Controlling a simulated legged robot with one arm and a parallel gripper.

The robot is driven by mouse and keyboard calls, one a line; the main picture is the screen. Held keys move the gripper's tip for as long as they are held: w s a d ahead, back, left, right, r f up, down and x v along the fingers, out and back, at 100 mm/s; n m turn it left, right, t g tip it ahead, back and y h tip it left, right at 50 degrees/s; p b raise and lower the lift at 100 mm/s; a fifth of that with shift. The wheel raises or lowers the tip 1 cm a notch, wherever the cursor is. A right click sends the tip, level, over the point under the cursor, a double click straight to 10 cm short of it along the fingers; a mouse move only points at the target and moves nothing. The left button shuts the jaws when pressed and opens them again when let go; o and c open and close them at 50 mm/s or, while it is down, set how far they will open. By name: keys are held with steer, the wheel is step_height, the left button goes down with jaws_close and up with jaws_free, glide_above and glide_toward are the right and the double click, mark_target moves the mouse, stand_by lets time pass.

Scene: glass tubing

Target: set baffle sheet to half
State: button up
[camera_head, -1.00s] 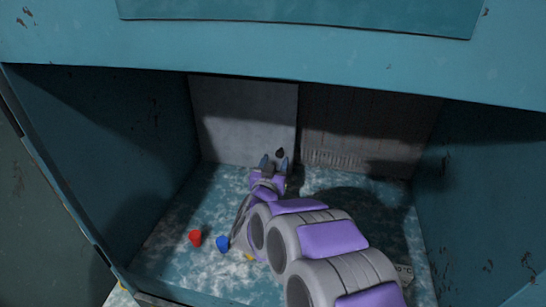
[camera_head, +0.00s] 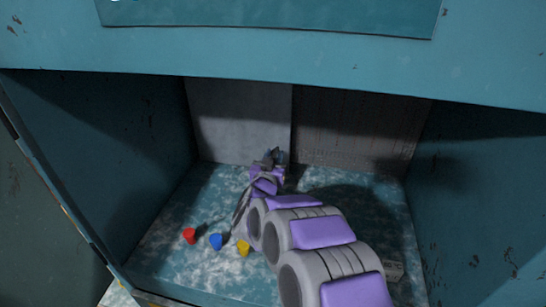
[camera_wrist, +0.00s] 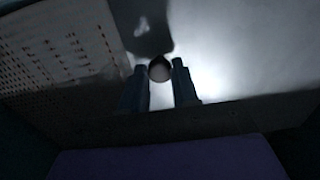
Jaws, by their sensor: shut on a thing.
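The baffle sheet (camera_head: 238,115) is a plain light grey panel. It stands upright against the left half of the cabinet's back wall; in the wrist view it is the pale surface (camera_wrist: 235,50) on the right. A small round dark knob (camera_wrist: 160,69) is on the sheet near its inner edge. My gripper (camera_head: 274,156) reaches to the sheet's lower right part. In the wrist view its two fingers (camera_wrist: 160,82) are on either side of the knob, shut on it. In the head view the fingers hide the knob.
A darker perforated back panel (camera_head: 350,125) shows uncovered to the right of the sheet. A red piece (camera_head: 189,235), a blue piece (camera_head: 216,241) and a yellow piece (camera_head: 243,247) lie on the mottled cabinet floor, left of my arm. Cabinet walls stand on both sides.

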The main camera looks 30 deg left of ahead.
steer(key=shift+a+r, duration=0.15)
steer(key=shift+a, duration=0.05)
jaws_close()
steer(key=shift+w+d+b, duration=0.1)
steer(key=shift+d+b, duration=0.15)
steer(key=shift+b, duration=0.05)
steer(key=w+d+b, duration=0.2)
steer(key=d+b, duration=0.1)
steer(key=d, duration=0.5)
steer(key=w+d+b, duration=0.3)
steer(key=d+b, duration=0.1)
steer(key=d, duration=0.5)
steer(key=shift+w, duration=0.15)
steer(key=o, duration=0.8)
jaws_free()
steer(key=shift+w+d, duration=0.1)
steer(key=shift+d, duration=0.05)
steer(key=shift+o, duration=0.5)
steer(key=shift+s, duration=0.2)
